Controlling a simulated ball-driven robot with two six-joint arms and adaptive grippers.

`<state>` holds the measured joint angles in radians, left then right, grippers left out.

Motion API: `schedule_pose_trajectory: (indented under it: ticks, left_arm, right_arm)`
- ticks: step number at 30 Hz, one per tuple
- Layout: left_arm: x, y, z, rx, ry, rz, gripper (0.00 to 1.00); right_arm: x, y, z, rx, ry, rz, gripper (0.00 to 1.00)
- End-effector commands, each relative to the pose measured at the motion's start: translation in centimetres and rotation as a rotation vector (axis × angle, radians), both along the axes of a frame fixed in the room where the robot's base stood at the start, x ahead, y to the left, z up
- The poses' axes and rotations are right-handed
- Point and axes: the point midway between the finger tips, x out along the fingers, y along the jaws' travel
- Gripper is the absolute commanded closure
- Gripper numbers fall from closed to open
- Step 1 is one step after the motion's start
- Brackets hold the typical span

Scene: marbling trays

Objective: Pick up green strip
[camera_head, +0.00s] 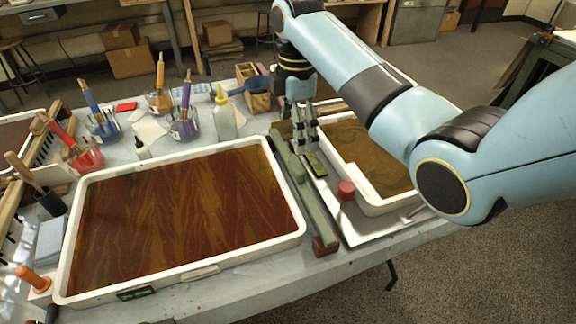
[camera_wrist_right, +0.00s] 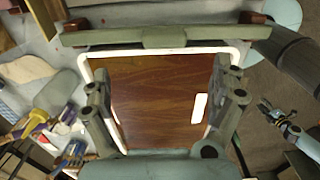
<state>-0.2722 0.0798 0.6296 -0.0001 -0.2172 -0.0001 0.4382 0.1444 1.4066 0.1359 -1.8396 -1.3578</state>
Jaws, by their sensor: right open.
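A long dull-green strip (camera_head: 296,182) lies between the two trays, with red-brown blocks at its ends. It also shows across the top of the right wrist view (camera_wrist_right: 105,38), with a wider green piece at its middle. A small olive-green piece (camera_head: 316,164) shows beside the strip in the head view; I cannot tell if it is attached. My right gripper (camera_head: 306,143) points down above the strip area, open and empty. In the right wrist view its fingers (camera_wrist_right: 165,95) are spread wide, with the strip beyond them. My left gripper (camera_wrist_right: 280,118) seems to show at the right there, its jaws unclear.
A large tray (camera_head: 180,152) of brown marbled liquid stands left of the strip. A smaller tray (camera_head: 388,208) stands to its right, partly behind my right arm. A red-capped object (camera_head: 346,191) stands near the strip. A squeeze bottle (camera_head: 225,118) and brush jars (camera_head: 184,128) stand behind.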

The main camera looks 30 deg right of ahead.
Motion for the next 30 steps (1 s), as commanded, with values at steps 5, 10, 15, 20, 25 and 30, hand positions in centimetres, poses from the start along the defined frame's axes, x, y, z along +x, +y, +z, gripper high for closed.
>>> schedule_pose_trajectory:
  ticks: [5, 10, 15, 20, 25, 30]
  left_arm:
    - [-3.5, 0.0, -0.5, 0.000, 0.049, 0.002, 0.60]
    - [-4.8, 0.0, -0.7, 0.000, 0.068, 0.002, 0.60]
    - [-3.9, 0.0, -0.6, 0.000, 0.054, 0.002, 0.60]
    - [-2.0, 0.0, -0.5, 0.000, 0.027, 0.001, 0.60]
    - [-1.8, 0.0, -0.7, 0.000, 0.024, 0.001, 0.60]
    - [-2.6, 0.0, -0.8, 0.000, 0.035, 0.001, 0.60]
  right_arm:
    - [-0.1, 0.0, -2.8, 0.000, 0.006, 0.003, 0.06]
    - [-0.1, 0.0, -5.0, 0.001, 0.003, 0.002, 0.06]
    - [-0.4, 0.0, -6.4, 0.000, 0.004, 0.002, 0.06]
    - [-1.0, -0.1, -9.0, 0.001, 0.004, 0.002, 0.06]
    - [-0.9, -0.1, -10.6, 0.000, 0.001, 0.002, 0.06]
    - [-0.9, -0.1, -10.6, 0.000, 0.000, 0.002, 0.06]
